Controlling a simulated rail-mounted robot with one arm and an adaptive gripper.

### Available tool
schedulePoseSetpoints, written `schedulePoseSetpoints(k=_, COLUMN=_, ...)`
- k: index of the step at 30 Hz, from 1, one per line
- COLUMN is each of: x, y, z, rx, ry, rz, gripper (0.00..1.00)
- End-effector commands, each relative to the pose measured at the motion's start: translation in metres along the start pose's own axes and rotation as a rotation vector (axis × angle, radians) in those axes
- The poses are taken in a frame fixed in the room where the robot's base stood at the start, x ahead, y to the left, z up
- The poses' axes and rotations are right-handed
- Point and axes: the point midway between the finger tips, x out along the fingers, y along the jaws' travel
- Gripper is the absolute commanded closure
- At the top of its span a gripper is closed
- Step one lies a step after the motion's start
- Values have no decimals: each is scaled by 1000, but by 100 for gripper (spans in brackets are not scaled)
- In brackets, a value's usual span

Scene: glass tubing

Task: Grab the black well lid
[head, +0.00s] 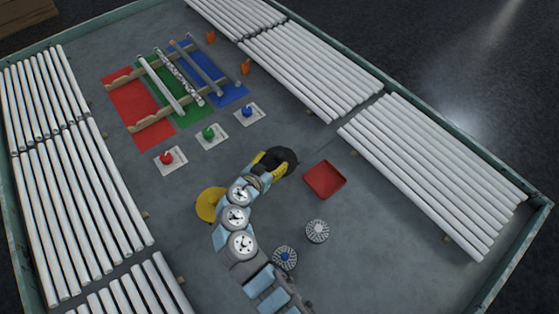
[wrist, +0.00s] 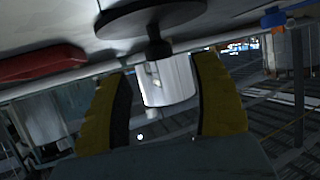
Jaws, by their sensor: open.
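The black well lid (head: 283,157) shows in the head view as a dark round shape at the end of my arm, partly covered by my gripper. In the wrist view the lid (wrist: 150,17) is a wide flat black disc at the top, with a short black knob (wrist: 158,48) pointing into the gap between my fingers. My gripper (wrist: 163,68) is open, with one yellow finger on each side of the knob's line. The knob is near the fingertips; I see no contact. My gripper's yellow fingers (head: 262,166) also show in the head view, beside the lid.
A red square tray (head: 325,180) lies right of the lid; its edge shows in the wrist view (wrist: 40,64). A yellow disc (head: 208,205) and a ridged round piece (head: 317,231) are nearby. Red (head: 167,158), green (head: 208,133) and blue (head: 247,112) buttons stand behind. White tubes (head: 430,170) line the sides.

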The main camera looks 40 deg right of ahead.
Motion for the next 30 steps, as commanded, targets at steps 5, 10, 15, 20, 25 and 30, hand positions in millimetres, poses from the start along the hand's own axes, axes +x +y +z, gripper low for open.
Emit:
schedulePoseSetpoints(k=5, x=13, y=2, z=1, rx=-2, ry=-2, rz=6, gripper=37)
schedulePoseSetpoints(k=10, x=32, y=0, z=1, rx=0, ry=0, rz=3, gripper=37)
schedulePoseSetpoints(k=15, x=48, y=0, z=1, rx=-1, ry=-2, rz=5, gripper=37)
schedulePoseSetpoints(k=20, x=51, y=0, z=1, rx=-1, ry=-1, rz=1, gripper=37)
schedulePoseSetpoints(k=25, x=50, y=0, z=1, rx=-1, ry=-1, rz=1, gripper=48)
schedulePoseSetpoints(k=30, x=50, y=0, z=1, rx=-1, ry=-1, rz=1, gripper=97)
